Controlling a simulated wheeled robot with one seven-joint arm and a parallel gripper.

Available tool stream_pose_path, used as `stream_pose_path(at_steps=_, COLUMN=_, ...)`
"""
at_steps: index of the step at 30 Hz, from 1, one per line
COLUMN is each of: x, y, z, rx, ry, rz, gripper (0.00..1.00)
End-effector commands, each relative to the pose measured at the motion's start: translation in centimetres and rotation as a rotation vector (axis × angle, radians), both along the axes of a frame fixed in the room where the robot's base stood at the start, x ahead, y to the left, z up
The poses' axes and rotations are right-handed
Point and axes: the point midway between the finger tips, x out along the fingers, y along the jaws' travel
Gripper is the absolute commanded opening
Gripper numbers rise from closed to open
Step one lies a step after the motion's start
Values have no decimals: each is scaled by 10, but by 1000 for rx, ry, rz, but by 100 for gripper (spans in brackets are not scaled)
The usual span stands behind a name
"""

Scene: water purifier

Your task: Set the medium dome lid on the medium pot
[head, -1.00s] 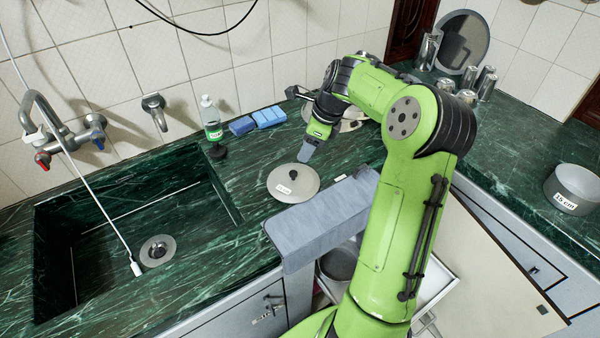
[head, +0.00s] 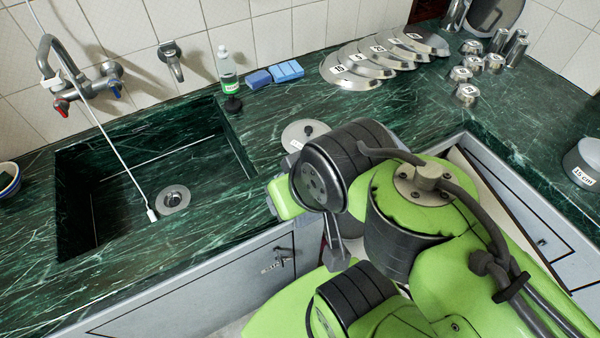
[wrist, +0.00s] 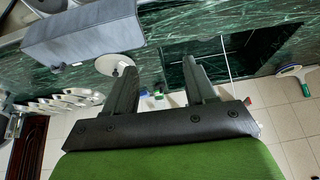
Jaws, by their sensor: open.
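A round pale lid with a dark knob (head: 303,133) lies on the green counter between the sink and my arm. My arm hides part of it, and its label is not readable. It also shows in the wrist view (wrist: 115,65), beyond and left of the fingers. A metal pot labelled 15 cm (head: 583,160) stands on the right counter at the picture's edge. I cannot tell whether these are the medium ones. My gripper (wrist: 160,80) is open and empty in the wrist view, apart from the lid. My arm hides most of it in the head view.
Several labelled lids (head: 368,62) lie in an overlapping row by the wall, with metal canisters (head: 466,93) to their right. A sink (head: 110,185), a bottle (head: 228,72) and blue sponges (head: 286,71) are nearby.

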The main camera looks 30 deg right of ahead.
Motion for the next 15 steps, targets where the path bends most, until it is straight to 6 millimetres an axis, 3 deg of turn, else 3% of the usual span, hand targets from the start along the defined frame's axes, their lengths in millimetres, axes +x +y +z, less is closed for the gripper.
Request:
stream_pose_path(at_steps=8, x=97, y=-28, z=-4, rx=294, ry=153, rz=-454, gripper=56)
stream_pose_path(at_steps=15, x=165, y=-92, z=-39, rx=657, ry=278, rz=-880, gripper=56)
